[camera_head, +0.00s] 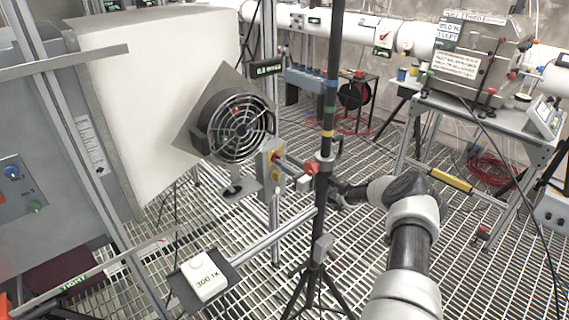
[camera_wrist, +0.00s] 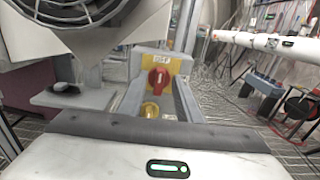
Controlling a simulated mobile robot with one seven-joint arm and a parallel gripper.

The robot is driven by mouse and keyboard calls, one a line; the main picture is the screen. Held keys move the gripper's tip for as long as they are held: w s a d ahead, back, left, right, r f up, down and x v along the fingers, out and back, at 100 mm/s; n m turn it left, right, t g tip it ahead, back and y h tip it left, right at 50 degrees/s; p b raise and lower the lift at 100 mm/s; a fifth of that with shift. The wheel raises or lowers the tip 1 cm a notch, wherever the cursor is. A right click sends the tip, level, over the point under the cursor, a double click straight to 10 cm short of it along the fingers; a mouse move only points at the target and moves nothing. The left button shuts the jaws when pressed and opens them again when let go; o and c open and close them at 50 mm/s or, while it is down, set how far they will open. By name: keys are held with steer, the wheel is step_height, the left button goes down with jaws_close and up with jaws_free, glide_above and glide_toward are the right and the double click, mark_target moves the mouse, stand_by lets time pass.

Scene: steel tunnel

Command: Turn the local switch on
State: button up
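In the head view the switch box (camera_head: 269,172) stands on a metal post beside the round fan (camera_head: 238,128). My gripper (camera_wrist: 157,92) faces the box, its two grey fingers apart on either side of the knobs. They appear not to touch the red knob; the exact gap is unclear. In the head view my gripper (camera_head: 297,173) is right of the box, partly hidden by the dark pole.
A dark tripod pole (camera_head: 329,110) stands in front of my wrist. A white meter (camera_head: 204,275) rests on a small tray at lower left. A metal table (camera_head: 495,125) with equipment is at right.

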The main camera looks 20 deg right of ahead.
steer(key=shift+w+a, duration=0.3)
steer(key=shift+w, duration=0.35)
jaws_close()
steer(key=shift+f+m+b, duration=0.1)
steer(key=shift+m+b, duration=0.2)
steer(key=shift+b, duration=0.05)
steer(key=m+b, duration=0.1)
steer(key=m, duration=0.4)
steer(key=d+m+b, duration=0.1)
steer(key=m+b, duration=0.1)
steer(key=m, duration=0.4)
steer(key=f+m+b, duration=0.1)
steer(key=m, duration=0.5)
steer(key=shift+w+d+b, duration=0.15)
steer(key=shift+w+b, duration=0.05)
steer(key=shift+b, duration=0.1)
steer(key=shift+m, duration=0.3)
